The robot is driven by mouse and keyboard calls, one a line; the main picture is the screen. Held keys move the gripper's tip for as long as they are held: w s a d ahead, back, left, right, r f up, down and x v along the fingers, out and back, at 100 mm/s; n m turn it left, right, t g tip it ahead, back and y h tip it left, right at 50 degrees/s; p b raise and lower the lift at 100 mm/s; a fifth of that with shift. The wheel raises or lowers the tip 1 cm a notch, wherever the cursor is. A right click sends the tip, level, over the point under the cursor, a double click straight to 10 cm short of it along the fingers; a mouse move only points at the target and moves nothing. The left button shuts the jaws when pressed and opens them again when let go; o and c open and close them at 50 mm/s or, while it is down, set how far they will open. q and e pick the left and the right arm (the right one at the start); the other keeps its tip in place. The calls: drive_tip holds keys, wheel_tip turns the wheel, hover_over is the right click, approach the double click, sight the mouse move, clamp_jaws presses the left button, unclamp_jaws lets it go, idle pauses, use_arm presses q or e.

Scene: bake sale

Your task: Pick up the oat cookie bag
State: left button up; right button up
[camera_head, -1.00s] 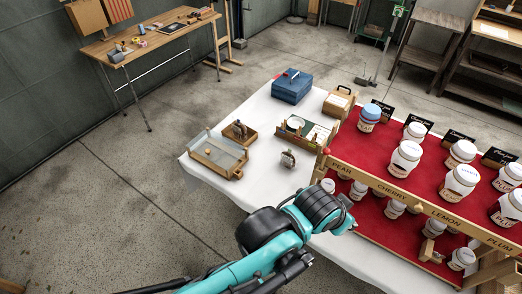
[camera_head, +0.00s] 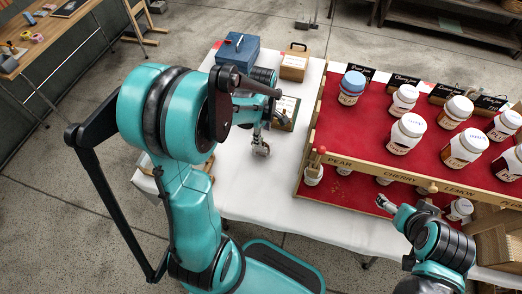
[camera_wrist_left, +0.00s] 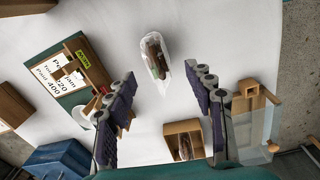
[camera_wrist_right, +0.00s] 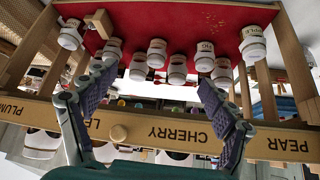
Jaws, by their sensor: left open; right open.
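A small clear bag with brown contents and a greenish patch, seemingly the oat cookie bag, lies on the white cloth (camera_head: 262,205); I cannot read its label. In the left wrist view the bag (camera_wrist_left: 156,58) is ahead between the spread fingers of my left gripper (camera_wrist_left: 160,76), apart from them. In the head view the bag (camera_head: 260,149) is just below the left gripper, which is partly hidden by its arm. My right gripper (camera_wrist_right: 156,72) is open and empty before the jar stand's lower shelf; it also shows in the head view (camera_head: 404,197).
The red two-level stand (camera_head: 345,125) with several white-lidded jars fills the right. A price board (camera_wrist_left: 70,72), an open wooden box (camera_wrist_left: 184,128) and a clear-sided tray (camera_wrist_left: 252,118) surround the bag. A blue box (camera_head: 237,50) stands behind. Cloth around the bag is free.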

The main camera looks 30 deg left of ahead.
use_arm(q)
drive_tip(key=shift+w+a+f+n, duration=0.3)
drive_tip(key=shift+w+a+f, duration=0.05)
drive_tip(key=shift+f, duration=0.25)
drive_tip(key=shift+w+a+f+n, duration=0.3)
drive_tip(key=shift+w+f, duration=0.05)
drive_tip(key=shift+f, duration=0.25)
drive_tip(key=shift+s+d+f+b, duration=0.15)
drive_tip(key=shift+f+b, duration=0.15)
drive_tip(key=shift+f, duration=0.15)
drive_tip(key=shift+s+f+b, duration=0.1)
drive_tip(key=shift+f+b, duration=0.2)
drive_tip(key=shift+f, duration=0.15)
wheel_tip(320, 180, down, 6)
drive_tip(key=b, duration=0.3)
drive_tip(key=shift+w+r, duration=0.1)
drive_tip(key=shift+r, duration=0.25)
use_arm(e)
drive_tip(key=f, duration=0.4)
drive_tip(key=shift+w+a, duration=0.15)
drive_tip(key=shift+w, duration=0.15)
use_arm(q)
drive_tip(key=c, duration=0.9)
